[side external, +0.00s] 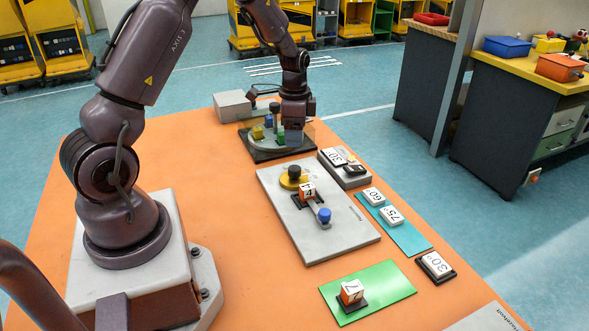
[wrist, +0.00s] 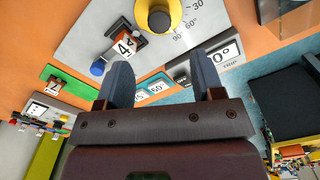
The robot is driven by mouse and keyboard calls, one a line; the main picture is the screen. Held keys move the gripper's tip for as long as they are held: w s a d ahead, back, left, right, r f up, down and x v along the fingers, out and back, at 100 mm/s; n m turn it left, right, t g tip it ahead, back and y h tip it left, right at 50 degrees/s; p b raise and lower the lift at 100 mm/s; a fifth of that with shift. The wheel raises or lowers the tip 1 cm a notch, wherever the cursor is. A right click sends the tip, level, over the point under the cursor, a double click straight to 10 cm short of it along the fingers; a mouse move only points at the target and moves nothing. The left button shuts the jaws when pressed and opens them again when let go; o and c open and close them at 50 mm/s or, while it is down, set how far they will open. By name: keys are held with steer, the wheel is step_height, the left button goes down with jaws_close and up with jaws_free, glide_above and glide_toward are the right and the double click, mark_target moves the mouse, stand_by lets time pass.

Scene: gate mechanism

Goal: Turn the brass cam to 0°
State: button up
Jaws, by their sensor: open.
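The brass cam (side external: 289,184) is a yellow disc with a black knob, at the far end of a grey plate (side external: 343,236). In the wrist view the cam (wrist: 177,14) is at the top edge and partly cut off, with scale marks reading 30°, 60° and 90° beside it. I cannot read its angle. My gripper (side external: 293,142) is above the round turntable behind the grey plate, apart from the cam. In the wrist view my gripper (wrist: 163,78) has its two fingers spread with nothing between them.
On the grey plate are a numbered orange-and-white block (side external: 308,190) and a blue knob (side external: 324,215). The turntable (side external: 262,141) carries small blocks and a transparent screen.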

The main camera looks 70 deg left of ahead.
mark_target(295, 168)
step_height(295, 168, down, 11)
stand_by(0.3)
steer(key=c, duration=0.9)
